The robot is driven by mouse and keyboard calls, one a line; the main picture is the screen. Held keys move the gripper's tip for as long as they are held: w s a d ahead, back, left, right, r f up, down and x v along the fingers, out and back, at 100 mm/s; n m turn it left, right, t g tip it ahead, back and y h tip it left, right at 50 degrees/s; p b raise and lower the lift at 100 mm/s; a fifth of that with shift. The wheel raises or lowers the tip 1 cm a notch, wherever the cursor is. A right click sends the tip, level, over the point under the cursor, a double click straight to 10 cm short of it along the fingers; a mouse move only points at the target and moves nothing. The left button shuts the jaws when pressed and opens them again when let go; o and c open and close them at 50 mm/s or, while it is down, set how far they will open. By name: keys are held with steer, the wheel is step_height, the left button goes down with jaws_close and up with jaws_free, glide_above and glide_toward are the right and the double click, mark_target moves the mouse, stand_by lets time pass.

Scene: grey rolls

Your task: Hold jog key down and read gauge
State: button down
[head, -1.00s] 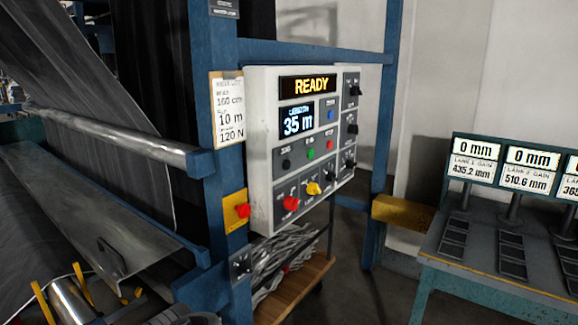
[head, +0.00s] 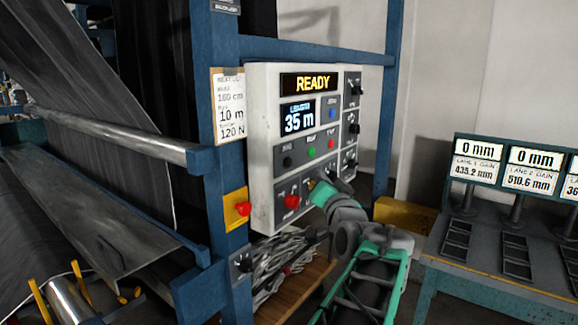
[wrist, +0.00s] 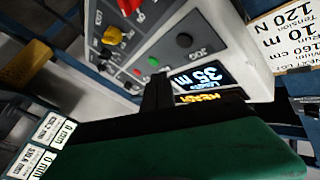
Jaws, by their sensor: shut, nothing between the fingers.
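The jog key (head: 287,162), a dark round button under the JOG label, sits on the grey control panel (head: 262,150). It also shows in the wrist view (wrist: 184,40), uncovered. The panel's length display (head: 298,118) reads 35 m, and the banner above it (head: 306,84) reads READY. In the wrist view the length display (wrist: 200,77) appears upside down. My gripper (head: 319,184) is shut and empty, in front of the panel's lower part, to the right of and below the jog key in the head view. Contact with the panel cannot be told.
A green button (head: 311,152) and a red button (head: 331,144) share the jog key's row. A red knob (head: 291,201) is below; a red stop button (head: 243,209) is on a yellow plate. Lane gauges (head: 479,150) reading 0 mm stand on the right bench.

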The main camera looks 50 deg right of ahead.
mark_target(288, 163)
steer(key=shift+s+d+r+m+h, duration=0.15)
steer(key=shift+s+d+r+h, duration=0.05)
steer(key=shift+s+d+r, duration=0.2)
steer(key=shift+s+d+r+m+h, duration=0.15)
steer(key=shift+s+d+r+h, duration=0.1)
steer(key=shift+s, duration=0.25)
steer(key=w+p, duration=0.4)
steer(key=w, duration=0.5)
steer(key=shift+a, duration=0.4)
steer(key=shift+f, duration=0.1)
stand_by(0.9)
steer(key=shift+w+b, duration=0.35)
steer(key=shift+w+a, duration=0.1)
steer(key=shift+w, duration=0.35)
stand_by(4.0)
